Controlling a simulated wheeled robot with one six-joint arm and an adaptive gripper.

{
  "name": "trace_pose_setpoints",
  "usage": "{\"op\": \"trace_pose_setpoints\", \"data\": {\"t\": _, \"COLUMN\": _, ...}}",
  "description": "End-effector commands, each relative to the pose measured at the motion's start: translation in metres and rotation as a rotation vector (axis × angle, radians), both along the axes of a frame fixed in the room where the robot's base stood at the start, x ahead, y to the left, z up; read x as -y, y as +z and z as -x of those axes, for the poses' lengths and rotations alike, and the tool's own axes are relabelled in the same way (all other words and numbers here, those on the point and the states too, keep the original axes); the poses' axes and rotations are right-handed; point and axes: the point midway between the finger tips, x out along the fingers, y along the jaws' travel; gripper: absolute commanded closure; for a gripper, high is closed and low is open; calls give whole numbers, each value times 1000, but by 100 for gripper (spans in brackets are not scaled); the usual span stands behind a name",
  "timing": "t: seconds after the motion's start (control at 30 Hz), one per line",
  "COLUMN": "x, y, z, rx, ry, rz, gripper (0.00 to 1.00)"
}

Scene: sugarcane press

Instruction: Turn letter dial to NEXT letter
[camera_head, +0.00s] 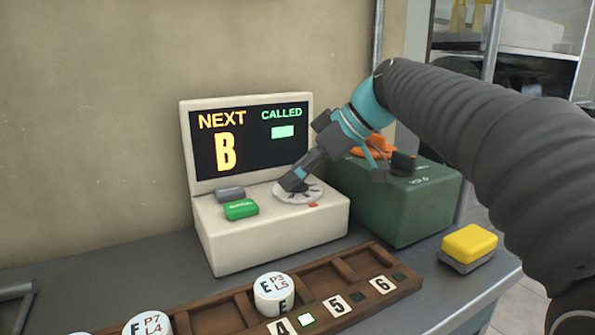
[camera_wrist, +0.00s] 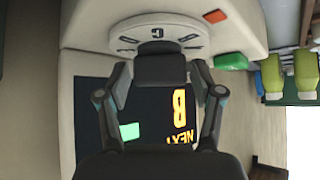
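The pale round letter dial (camera_head: 297,196) sits on top of the beige console (camera_head: 275,240). My gripper (camera_head: 295,184) reaches down onto the dial. In the wrist view its two fingers (camera_wrist: 160,76) stand on either side of the knob and appear to touch it. The console screen (camera_head: 250,138) reads NEXT B, and a pale green block shows under CALLED.
A green button (camera_head: 240,210) and a grey button (camera_head: 230,194) lie left of the dial. A green box (camera_head: 415,205) stands close on the right. A wooden tray (camera_head: 225,316) holds white lettered pucks in front.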

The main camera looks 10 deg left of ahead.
Motion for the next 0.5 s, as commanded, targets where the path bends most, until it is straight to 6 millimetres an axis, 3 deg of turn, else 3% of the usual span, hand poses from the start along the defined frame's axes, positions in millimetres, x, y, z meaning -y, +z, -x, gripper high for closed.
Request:
{"op": "trace_pose_setpoints", "data": {"t": 0.33, "x": 1, "y": 2, "z": 0, "rx": 2, "ry": -1, "rz": -2, "gripper": 23}}
{"op": "trace_pose_setpoints", "data": {"t": 0.5, "x": 11, "y": 13, "z": 1, "rx": 3, "ry": -3, "rz": -2, "gripper": 23}}
